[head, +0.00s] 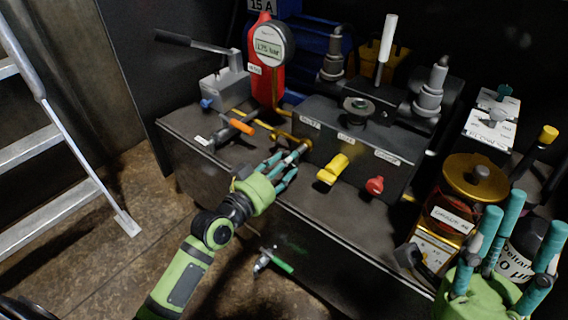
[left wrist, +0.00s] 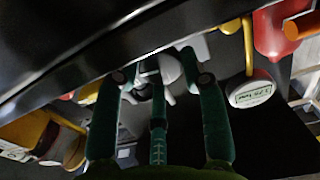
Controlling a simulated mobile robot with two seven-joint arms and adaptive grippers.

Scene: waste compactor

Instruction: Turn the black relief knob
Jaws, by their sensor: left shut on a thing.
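A black block (head: 345,142) stands on the dark bench, with white labels too small to read surely. A dark round knob (head: 358,106) sits on its top; I cannot tell whether this is the relief knob. My left gripper (head: 290,162) is at the block's front left, shut on a small silver-and-brass fitting (head: 305,144), mostly hidden by the fingers. In the left wrist view, my left gripper (left wrist: 163,85) has its green fingers around a pale grey piece (left wrist: 170,68). My right gripper (head: 508,245) is open at the lower right, fingers pointing up, apart from the block.
A yellow handle (head: 333,169) and a red knob (head: 375,185) stick out of the block's front. An orange-handled tool (head: 238,127) lies left. An amber jar (head: 450,213) stands near my right gripper.

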